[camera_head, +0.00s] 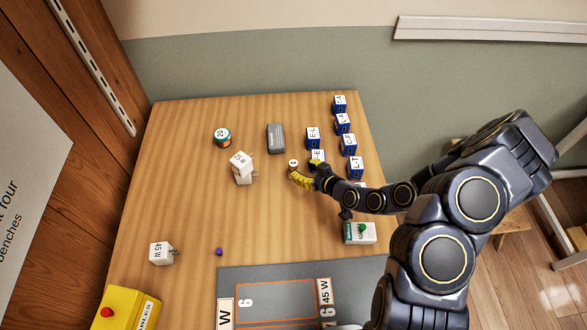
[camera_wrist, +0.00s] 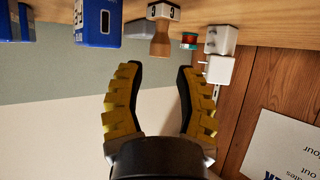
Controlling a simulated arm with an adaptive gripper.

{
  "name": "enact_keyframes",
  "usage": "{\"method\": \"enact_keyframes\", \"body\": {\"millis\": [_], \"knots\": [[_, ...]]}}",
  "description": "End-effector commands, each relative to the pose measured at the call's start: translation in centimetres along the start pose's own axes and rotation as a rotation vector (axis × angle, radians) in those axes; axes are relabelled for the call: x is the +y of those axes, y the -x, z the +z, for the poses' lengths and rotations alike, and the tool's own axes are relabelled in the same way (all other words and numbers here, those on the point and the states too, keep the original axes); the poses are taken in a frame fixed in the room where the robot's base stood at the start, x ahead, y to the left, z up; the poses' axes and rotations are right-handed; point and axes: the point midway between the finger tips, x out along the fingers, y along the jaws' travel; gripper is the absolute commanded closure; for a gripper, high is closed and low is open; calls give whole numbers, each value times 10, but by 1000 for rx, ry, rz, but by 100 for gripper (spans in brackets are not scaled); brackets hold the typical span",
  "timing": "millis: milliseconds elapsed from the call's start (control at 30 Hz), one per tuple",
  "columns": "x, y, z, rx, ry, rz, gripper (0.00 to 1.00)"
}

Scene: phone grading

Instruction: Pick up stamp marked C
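A small wooden stamp (camera_head: 293,164) with a white top and a dark mark stands on the wooden table, right of its middle. The mark is too small to read surely in the head view. In the wrist view the stamp (camera_wrist: 160,42) shows a tan body and a white band with dark letters that look like C. My gripper (camera_head: 304,170) is beside the stamp, with its yellow fingers spread. In the wrist view my gripper (camera_wrist: 160,68) is open and empty, and the stamp is just beyond the fingertips, roughly between them.
Blue labelled boxes (camera_head: 349,144) stand in rows to the right, some close to my gripper. A grey block (camera_head: 276,138), a teal-and-red spool (camera_head: 222,137) and white chargers (camera_head: 241,167) stand further back and left. A grey mat (camera_head: 270,276) lies in front.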

Motion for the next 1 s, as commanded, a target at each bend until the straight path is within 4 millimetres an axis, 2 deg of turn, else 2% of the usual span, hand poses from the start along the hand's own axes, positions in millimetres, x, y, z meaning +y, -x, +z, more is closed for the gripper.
{"method": "enact_keyframes", "body": {"millis": [167,500,900,1000], "knots": [[0,-10,0,-2,1,-1,66],[-1,-47,1,-3,3,-3,66],[0,-54,0,-2,-1,0,65],[0,-54,1,-3,-1,0,100]]}}
